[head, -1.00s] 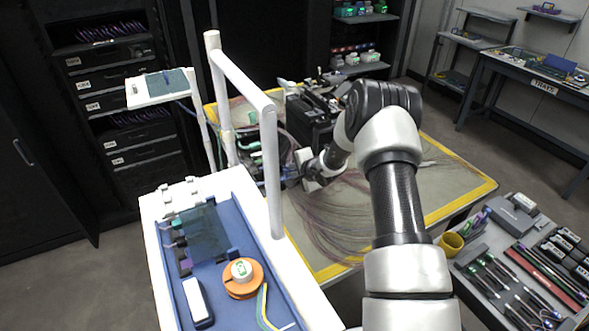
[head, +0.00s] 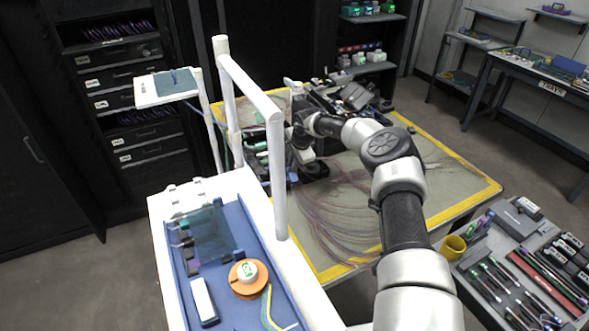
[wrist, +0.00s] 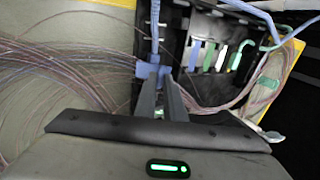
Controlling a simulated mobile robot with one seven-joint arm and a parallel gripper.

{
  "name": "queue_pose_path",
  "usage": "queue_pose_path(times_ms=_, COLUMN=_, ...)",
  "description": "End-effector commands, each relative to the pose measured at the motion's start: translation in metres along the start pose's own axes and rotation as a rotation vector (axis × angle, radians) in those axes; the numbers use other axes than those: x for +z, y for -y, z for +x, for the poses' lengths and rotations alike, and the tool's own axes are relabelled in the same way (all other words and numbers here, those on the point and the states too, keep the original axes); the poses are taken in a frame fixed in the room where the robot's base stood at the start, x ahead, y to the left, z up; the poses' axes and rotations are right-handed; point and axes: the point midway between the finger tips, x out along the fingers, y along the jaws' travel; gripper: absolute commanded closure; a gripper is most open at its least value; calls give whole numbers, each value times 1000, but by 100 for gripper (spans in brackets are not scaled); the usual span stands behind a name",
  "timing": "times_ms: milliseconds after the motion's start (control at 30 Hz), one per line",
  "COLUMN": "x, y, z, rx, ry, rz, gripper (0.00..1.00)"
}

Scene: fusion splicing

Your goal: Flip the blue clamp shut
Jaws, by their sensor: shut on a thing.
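The blue clamp (wrist: 144,71) shows in the wrist view as a blue piece at my fingertips, with a narrow blue strip running up from it. My gripper (wrist: 158,84) has its dark fingers close together and is shut on this blue piece. The fingers hide its near side, and I cannot tell how far the clamp is folded. In the head view my gripper (head: 302,155) is at the left part of the yellow-edged table, beside the dark equipment. The clamp is too small and covered to make out there.
A dark rack with blue, green and white pieces (wrist: 221,57) stands right of my fingers. Loose fibres (wrist: 75,75) spread to the left. A white post frame (head: 276,180) stands left of my arm. The table's (head: 400,225) front right is mostly clear of tall things.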

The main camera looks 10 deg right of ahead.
Motion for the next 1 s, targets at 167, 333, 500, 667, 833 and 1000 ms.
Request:
queue_pose_path(times_ms=167, x=2, y=-1, z=6, rx=51, ry=3, rz=1, gripper=100)
queue_pose_path(times_ms=333, x=2, y=0, z=6, rx=74, ry=2, rz=0, gripper=100)
queue_pose_path(times_ms=500, x=2, y=-1, z=5, rx=83, ry=3, rz=-1, gripper=100)
queue_pose_path(times_ms=667, x=3, y=-1, z=6, rx=84, ry=4, rz=-2, gripper=100)
queue_pose_path(times_ms=833, x=3, y=-2, z=6, rx=85, ry=4, rz=-2, gripper=81)
queue_pose_path(times_ms=1000, x=2, y=0, z=5, rx=80, ry=2, rz=-1, gripper=74)
